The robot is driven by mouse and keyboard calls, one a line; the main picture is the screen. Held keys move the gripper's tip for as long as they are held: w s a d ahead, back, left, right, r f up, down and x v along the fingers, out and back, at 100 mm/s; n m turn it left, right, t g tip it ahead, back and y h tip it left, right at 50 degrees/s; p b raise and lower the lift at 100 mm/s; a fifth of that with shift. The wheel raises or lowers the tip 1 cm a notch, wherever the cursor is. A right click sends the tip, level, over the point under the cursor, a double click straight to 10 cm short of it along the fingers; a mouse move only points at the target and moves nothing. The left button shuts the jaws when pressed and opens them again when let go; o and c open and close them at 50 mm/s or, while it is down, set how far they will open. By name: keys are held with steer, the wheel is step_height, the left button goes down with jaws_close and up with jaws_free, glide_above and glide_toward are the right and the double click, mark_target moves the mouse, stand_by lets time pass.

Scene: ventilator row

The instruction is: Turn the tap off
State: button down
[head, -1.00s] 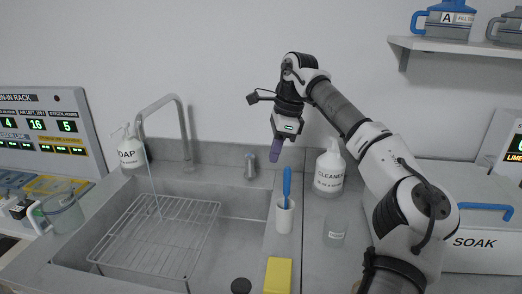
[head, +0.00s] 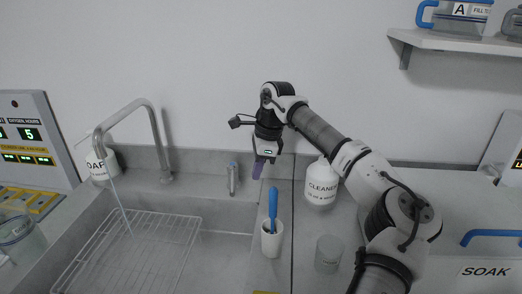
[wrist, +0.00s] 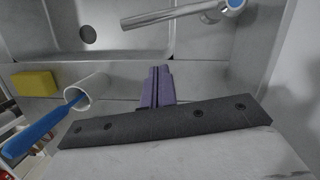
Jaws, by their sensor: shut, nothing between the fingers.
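The tap's gooseneck spout (head: 155,130) arches over the left of the steel sink, and a thin stream of water (head: 120,205) runs from it onto the wire rack. A short metal handle with a blue cap (head: 232,178) stands on the sink ledge, right of the spout. In the wrist view the tap handle (wrist: 185,13) lies at the top, its blue-marked end to the right. My gripper (head: 257,170) is shut and empty, with purple fingers pointing down, a little right of the handle and apart from it. Its fingers also show in the wrist view (wrist: 157,82).
A white cup with a blue brush (head: 271,238) stands below my gripper. A cleaner bottle (head: 320,185) and a small grey jar (head: 328,254) stand to the right. A yellow sponge (wrist: 35,84) lies beside the cup. The soap bottle (head: 101,166) is behind the spout.

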mark_target(232, 185)
steer(key=a, duration=0.1)
steer(key=a+f+p, duration=0.1)
steer(key=a, duration=0.1)
steer(key=a+f, duration=0.1)
steer(key=shift+a+f+p, duration=0.2)
steer(key=shift+f+p, duration=0.05)
steer(key=shift+p, duration=0.15)
steer(key=shift+s+a+m+b, duration=0.2)
steer(key=shift+a+m+b, duration=0.5)
steer(key=shift+a+b, duration=0.4)
